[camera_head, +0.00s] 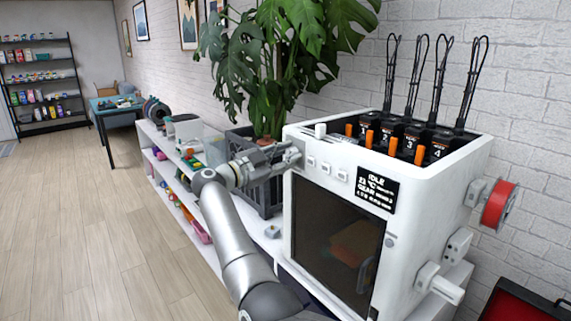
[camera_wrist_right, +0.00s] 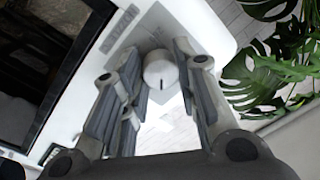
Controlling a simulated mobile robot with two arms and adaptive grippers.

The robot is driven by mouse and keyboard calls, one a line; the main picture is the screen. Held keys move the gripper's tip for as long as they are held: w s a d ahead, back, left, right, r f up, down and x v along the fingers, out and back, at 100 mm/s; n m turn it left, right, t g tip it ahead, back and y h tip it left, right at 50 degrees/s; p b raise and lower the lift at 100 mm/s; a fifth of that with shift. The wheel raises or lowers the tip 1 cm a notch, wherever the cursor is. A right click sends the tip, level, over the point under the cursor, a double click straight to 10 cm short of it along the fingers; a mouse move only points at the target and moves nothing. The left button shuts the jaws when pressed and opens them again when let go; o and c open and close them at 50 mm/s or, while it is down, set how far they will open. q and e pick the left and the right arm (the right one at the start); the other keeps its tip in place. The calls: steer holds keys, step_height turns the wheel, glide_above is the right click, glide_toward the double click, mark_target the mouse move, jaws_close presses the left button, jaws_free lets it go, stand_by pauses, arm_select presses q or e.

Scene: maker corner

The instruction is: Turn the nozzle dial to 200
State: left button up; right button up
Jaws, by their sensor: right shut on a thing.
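The white printer (camera_head: 410,190) stands on the right of the head view, with a dark window in its front. Its black screen (camera_head: 377,193) reads IDLE and what looks like 22 °C. The nozzle dial (camera_wrist_right: 160,72) is a round white knob with a short dark mark, seen in the wrist view on a grey panel. My right gripper (camera_head: 291,156) is at the upper left of the printer's front, shut on the dial with a finger on each side. The gripper hides the dial in the head view. My left gripper is not in view.
White buttons (camera_head: 326,168) sit in a row right of the gripper. A potted plant (camera_head: 268,110) stands close behind the gripper. A low white shelf (camera_head: 178,190) runs along the wall. A red spool (camera_head: 500,206) hangs on the printer's right side. The floor at left is clear.

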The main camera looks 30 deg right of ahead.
steer(key=shift+f+m+b, duration=0.1)
steer(key=shift+m+b, duration=1.35)
steer(key=shift+m, duration=0.95)
steer(key=o, duration=1.1)
steer(key=shift+c, duration=0.2)
steer(key=s+a, duration=0.1)
steer(key=a, duration=1.1)
steer(key=shift+f, duration=0.25)
